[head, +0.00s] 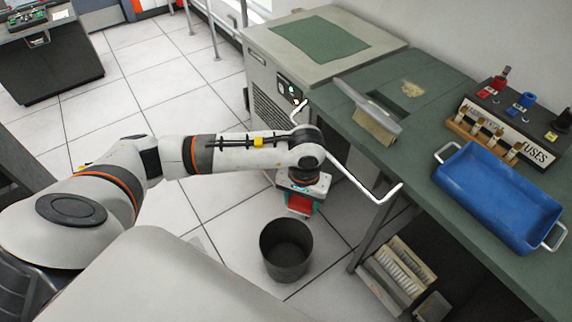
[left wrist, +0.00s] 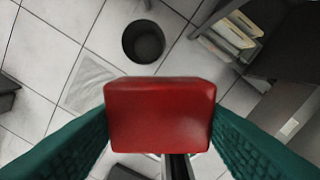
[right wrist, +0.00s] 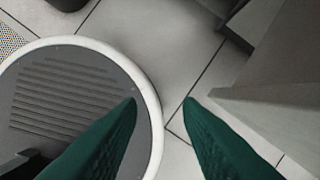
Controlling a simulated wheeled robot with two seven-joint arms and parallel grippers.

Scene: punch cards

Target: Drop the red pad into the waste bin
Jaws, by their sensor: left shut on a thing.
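My left gripper (head: 300,205) is shut on the red pad (head: 299,202), above the floor and just above and behind the bin in the head view. In the left wrist view the red pad (left wrist: 160,115) sits between the two green fingers. The waste bin (head: 287,250) is a dark grey open cylinder standing on the floor, and its inside looks empty. It also shows in the left wrist view (left wrist: 143,42), beyond the pad and apart from it. My right gripper (right wrist: 160,100) is open and empty, with a gap between its green fingers. It is not in the head view.
A green bench (head: 440,150) runs along the right, holding a blue tray (head: 500,195), a brush (head: 370,110) and a fuse rack (head: 515,120). A box of cards (head: 395,272) is on the floor under it. The tiled floor left of the bin is clear.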

